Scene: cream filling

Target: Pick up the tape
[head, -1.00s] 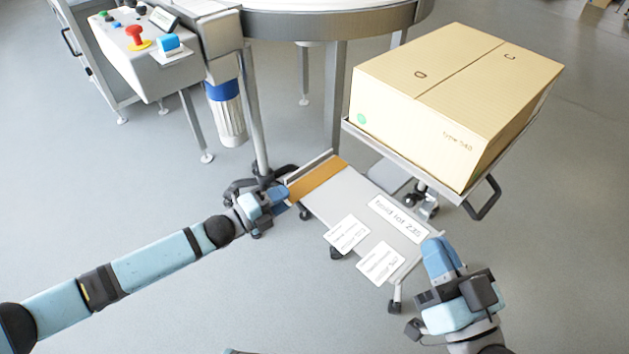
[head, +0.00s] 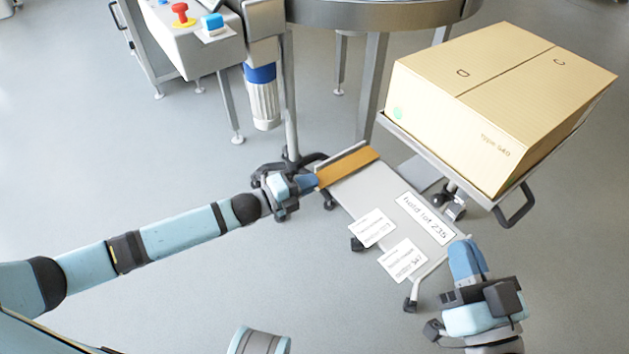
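No roll of tape can be made out for certain in the head view. A flat orange-brown strip (head: 348,168) lies across the far left end of the low grey cart (head: 375,194); I cannot tell whether it is tape. My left gripper (head: 310,182) is at the strip's left end, its blue fingers close to or touching the cart's edge. Whether it is open or holds anything is unclear. My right gripper (head: 466,257) is at the cart's near right corner. Its blue fingers overlap in this view, so their opening is hidden.
A white sign reading "hold lot 235" (head: 426,217) and two paper labels (head: 372,228) (head: 403,260) lie on the cart. A large cardboard box (head: 490,100) stands on a handled trolley at right. A round metal table (head: 390,14) and control console (head: 190,45) stand behind.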

